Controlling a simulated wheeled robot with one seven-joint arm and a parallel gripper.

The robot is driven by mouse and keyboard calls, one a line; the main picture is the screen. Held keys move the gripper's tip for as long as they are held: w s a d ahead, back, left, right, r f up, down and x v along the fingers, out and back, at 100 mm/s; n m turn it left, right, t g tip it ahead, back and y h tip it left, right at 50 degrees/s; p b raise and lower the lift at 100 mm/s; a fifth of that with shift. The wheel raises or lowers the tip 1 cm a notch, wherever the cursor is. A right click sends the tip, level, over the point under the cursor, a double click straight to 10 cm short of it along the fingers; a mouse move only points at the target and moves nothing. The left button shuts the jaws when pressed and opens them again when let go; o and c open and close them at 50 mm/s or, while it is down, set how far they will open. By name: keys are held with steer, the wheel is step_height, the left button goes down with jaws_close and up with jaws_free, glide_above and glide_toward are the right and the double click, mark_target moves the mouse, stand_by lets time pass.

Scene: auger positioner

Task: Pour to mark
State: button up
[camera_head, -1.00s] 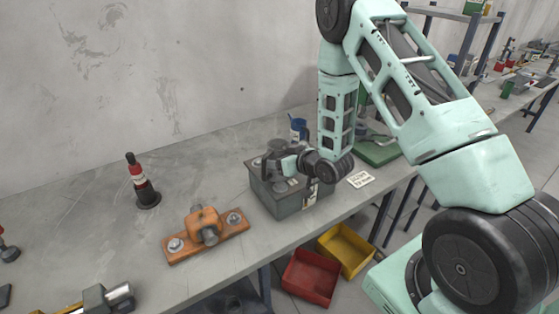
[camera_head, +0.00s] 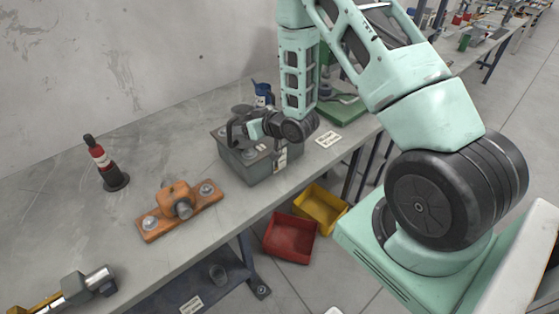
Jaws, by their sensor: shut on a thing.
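My gripper (camera_head: 240,131) is small in the view, at the top of a grey box (camera_head: 262,168) on the bench. Its dark jaws look shut on a dark grey piece at the box top, but the jaws and the wrist hide much of it, so I cannot tell its shape or whether it touches the box. A blue cup-like container (camera_head: 263,93) with a pale patch stands behind the box, partly covered by my arm. I cannot see any liquid or a fill mark.
A green-based stand (camera_head: 343,106) and a white label card (camera_head: 328,139) lie right of the box. Red (camera_head: 290,238) and yellow (camera_head: 320,208) bins sit below the edge.

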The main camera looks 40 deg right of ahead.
steer(key=shift+r, duration=0.1)
steer(key=shift+r, duration=0.2)
stand_by(0.6)
steer(key=shift+a+r+m+y+p, duration=0.1)
steer(key=shift+r+m+y+p, duration=0.2)
steer(key=shift+p, duration=0.15)
stand_by(0.4)
steer(key=shift+s+a+r+g, duration=0.1)
steer(key=shift+r+g, duration=0.05)
steer(key=shift+g, duration=0.15)
steer(key=shift+p, duration=0.3)
steer(key=shift+r+m, duration=0.25)
steer(key=shift+m, duration=0.15)
steer(key=shift+r+y+p, duration=0.15)
steer(key=shift+y+p, duration=0.15)
